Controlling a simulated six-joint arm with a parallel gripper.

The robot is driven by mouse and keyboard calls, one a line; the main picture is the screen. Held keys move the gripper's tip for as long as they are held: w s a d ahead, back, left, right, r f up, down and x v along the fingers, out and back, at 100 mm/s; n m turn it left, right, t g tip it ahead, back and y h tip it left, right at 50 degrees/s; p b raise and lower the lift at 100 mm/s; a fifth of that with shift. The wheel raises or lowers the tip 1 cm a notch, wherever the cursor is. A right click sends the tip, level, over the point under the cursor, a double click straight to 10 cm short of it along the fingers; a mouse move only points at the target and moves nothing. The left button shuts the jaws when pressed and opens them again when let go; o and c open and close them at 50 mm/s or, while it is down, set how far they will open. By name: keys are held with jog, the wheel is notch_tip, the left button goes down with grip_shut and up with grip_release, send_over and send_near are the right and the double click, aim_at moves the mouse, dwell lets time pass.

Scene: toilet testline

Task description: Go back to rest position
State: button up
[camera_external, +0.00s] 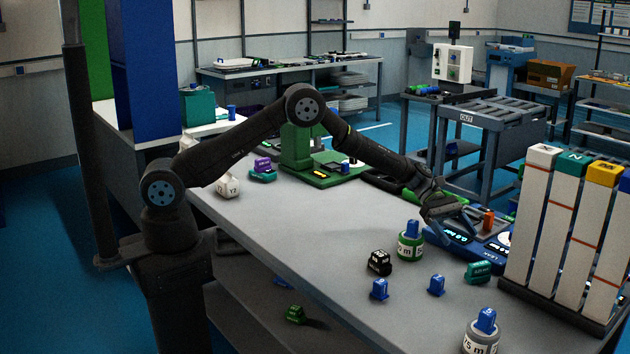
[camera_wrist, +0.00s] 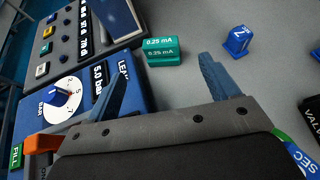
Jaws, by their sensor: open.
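My gripper (camera_external: 462,222) is open, its arm stretched out over the right part of the grey table. It hangs by the blue test device (camera_external: 448,243). In the wrist view, my two blue fingers stand apart (camera_wrist: 160,72) with nothing between them. The device (camera_wrist: 135,92) with its white dial and "5.0 bar" display lies at the left there, partly hidden by my gripper. A teal block (camera_wrist: 163,51) marked "0.25 mA" sits on the table beyond the fingertips. An orange part (camera_wrist: 42,144) of the device shows at lower left.
A green-banded weight (camera_external: 410,246) with a blue top stands left of my gripper. Tall white columns (camera_external: 533,215) rise at right. The left table middle is clear.

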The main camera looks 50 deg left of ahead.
aim_at(476, 263)
jog(key=x, duration=1)
jog(key=shift+f, duration=0.25)
jog(key=r, duration=0.5)
jog(key=shift+s+d+r, duration=0.1)
jog(key=shift+s, duration=0.25)
jog(key=s+d+r, duration=0.3)
jog(key=s+r, duration=0.7)
jog(key=r, duration=0.1)
jog(key=w+a+n+t, duration=0.1)
jog(key=w+a, duration=0.3)
jog(key=a, duration=0.6)
jog(key=w+a+n+t, duration=0.1)
jog(key=w+a, duration=0.3)
jog(key=a, duration=0.7)
jog(key=a+n+t, duration=0.1)
jog(key=a, duration=1.9)
jog(key=shift+s+a+t, duration=0.3)
jog(key=shift+s+a, duration=0.1)
jog(key=shift+s, duration=0.1)
jog(key=shift+d, duration=0.1)
